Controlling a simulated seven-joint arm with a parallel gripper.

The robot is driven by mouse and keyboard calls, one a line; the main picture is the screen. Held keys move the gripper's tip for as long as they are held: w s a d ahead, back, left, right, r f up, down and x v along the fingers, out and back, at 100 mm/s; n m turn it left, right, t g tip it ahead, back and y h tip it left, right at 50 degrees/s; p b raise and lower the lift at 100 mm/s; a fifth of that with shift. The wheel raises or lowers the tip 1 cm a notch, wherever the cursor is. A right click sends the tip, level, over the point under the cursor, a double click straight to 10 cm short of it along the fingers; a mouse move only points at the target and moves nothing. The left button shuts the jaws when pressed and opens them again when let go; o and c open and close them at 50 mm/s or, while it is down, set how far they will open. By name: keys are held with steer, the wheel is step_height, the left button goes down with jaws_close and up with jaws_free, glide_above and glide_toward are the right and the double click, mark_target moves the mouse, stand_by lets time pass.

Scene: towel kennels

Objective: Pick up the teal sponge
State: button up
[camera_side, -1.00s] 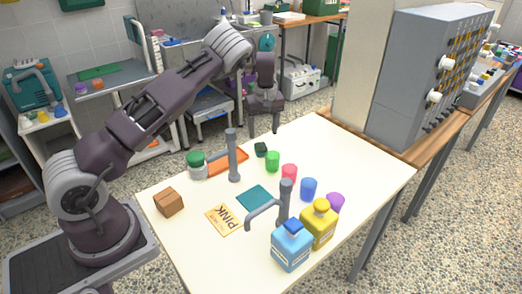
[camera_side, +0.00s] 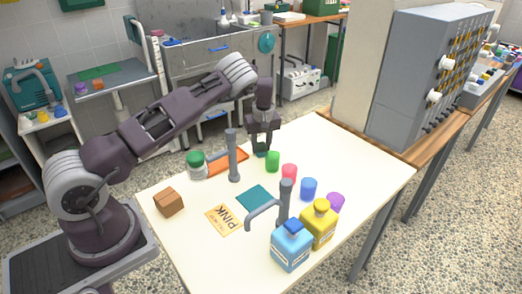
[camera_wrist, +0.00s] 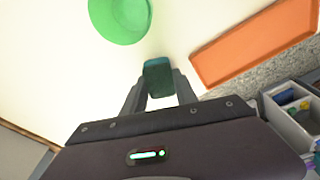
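The teal sponge (camera_wrist: 158,78) is a small dark teal block on the white table. In the wrist view it sits between the tips of my gripper (camera_wrist: 159,86), with a finger close on each side. In the side view my gripper (camera_side: 262,149) is down at the table's far edge, and its fingers partly hide the sponge (camera_side: 261,153). The sponge appears to be still at table level. I cannot tell whether the fingers press on it or only stand around it.
A green cup (camera_side: 272,161) stands close right of my gripper, with a pink cup (camera_side: 289,172) beyond. A flat teal square (camera_side: 255,198) lies nearer the front.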

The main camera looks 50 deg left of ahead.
mark_target(261, 146)
jaws_close()
step_height(261, 146, up, 10)
stand_by(0.3)
